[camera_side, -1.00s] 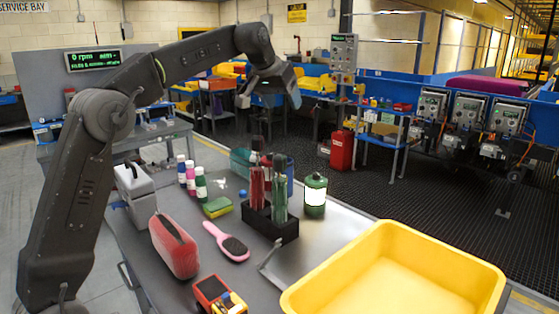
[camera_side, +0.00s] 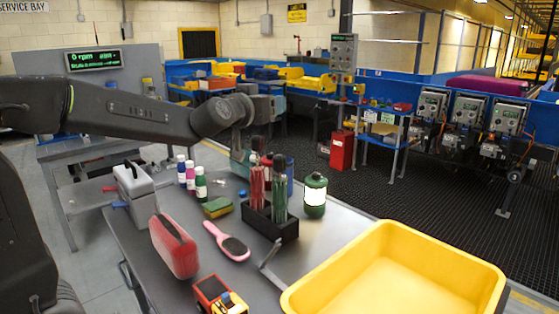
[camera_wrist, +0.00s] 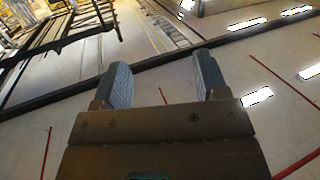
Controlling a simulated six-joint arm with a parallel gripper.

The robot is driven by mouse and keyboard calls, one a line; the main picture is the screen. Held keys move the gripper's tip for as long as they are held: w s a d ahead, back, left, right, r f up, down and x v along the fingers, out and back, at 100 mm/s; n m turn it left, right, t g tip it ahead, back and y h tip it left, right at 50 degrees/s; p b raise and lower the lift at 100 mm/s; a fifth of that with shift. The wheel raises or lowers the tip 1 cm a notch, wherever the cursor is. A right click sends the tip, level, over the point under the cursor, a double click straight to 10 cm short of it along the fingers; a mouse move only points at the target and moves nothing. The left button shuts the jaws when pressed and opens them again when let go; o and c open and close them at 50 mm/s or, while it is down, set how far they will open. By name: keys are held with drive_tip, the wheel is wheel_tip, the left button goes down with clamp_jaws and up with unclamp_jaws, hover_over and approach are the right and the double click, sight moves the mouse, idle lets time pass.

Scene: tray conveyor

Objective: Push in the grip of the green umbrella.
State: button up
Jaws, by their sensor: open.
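The green umbrella (camera_side: 280,192) stands folded and upright in a black holder (camera_side: 284,229) on the grey table, in the side view. Its upper end is dark and small, so I cannot tell how far its grip sticks out. A red umbrella (camera_side: 257,188) stands beside it on the left in the same holder. My gripper (camera_side: 279,104) is above and behind the holder, apart from the umbrellas. In the wrist view my gripper (camera_wrist: 163,82) is open, with nothing between its two padded fingers. No umbrella shows in the wrist view.
A green lantern-like canister (camera_side: 315,196) stands right of the holder, and a blue cylinder (camera_side: 290,172) behind it. A yellow bin (camera_side: 395,238) fills the front right. Bottles (camera_side: 200,184), a sponge (camera_side: 217,208), a pink brush (camera_side: 230,240) and a red case (camera_side: 172,246) lie left.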

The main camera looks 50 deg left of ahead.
drive_tip(key=s+a+f+y, duration=0.1)
drive_tip(key=s+f+y, duration=0.1)
approach(277, 162)
drive_tip(key=shift+n+h, duration=0.3)
drive_tip(key=x, duration=1.1)
drive_tip(key=shift+w+a+r, duration=0.1)
drive_tip(key=shift+w+a, duration=0.2)
drive_tip(key=shift+a, duration=0.05)
drive_tip(key=shift+c, duration=0.3)
